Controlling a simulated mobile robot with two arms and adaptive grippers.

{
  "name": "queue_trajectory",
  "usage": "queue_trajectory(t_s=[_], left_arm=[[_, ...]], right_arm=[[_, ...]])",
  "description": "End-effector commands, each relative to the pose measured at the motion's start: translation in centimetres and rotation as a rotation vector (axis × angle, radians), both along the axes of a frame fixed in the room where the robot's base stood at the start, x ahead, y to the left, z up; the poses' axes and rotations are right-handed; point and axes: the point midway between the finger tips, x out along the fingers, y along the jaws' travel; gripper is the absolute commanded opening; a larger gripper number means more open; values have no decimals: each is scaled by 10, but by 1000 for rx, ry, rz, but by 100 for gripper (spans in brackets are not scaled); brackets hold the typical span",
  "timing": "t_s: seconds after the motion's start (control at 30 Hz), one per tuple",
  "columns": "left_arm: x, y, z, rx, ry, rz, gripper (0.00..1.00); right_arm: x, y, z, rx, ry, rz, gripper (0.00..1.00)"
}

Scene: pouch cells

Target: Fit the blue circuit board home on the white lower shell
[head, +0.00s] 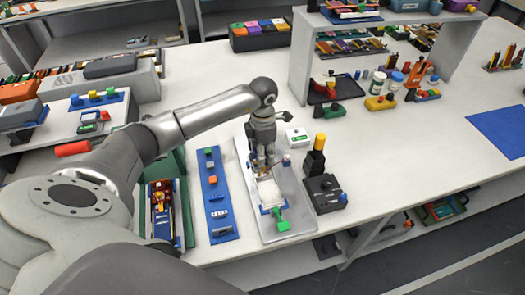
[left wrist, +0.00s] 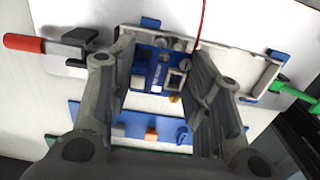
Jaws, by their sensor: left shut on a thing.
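My left gripper (head: 264,163) reaches down over the fixture plate in the head view. In the left wrist view my left gripper (left wrist: 152,68) has its fingers on either side of the blue circuit board (left wrist: 155,76), shut on it. The board carries white and grey parts and a gold round part; a red wire rises beside it. The white lower shell (left wrist: 240,72) lies between blue corner blocks, and also shows in the head view (head: 269,190). The board is over the shell's left end in the wrist view; whether it touches the floor is hidden. My right gripper is not in view.
A green-handled clamp (head: 281,222) sits at the plate's front end, and a red-handled clamp (left wrist: 30,42) at the other end. A blue strip (head: 221,213) with small blocks lies left of the plate.

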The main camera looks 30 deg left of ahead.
Motion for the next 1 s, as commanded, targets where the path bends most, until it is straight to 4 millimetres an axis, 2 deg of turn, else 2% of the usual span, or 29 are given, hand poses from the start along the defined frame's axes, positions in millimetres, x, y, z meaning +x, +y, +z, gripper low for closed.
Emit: queue_trajectory(t_s=[0.03,1.0], left_arm=[[-3,1,-7,6,10,1,22],[-2,8,-11,15,23,4,22]], right_arm=[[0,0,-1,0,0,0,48],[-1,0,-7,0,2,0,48]])
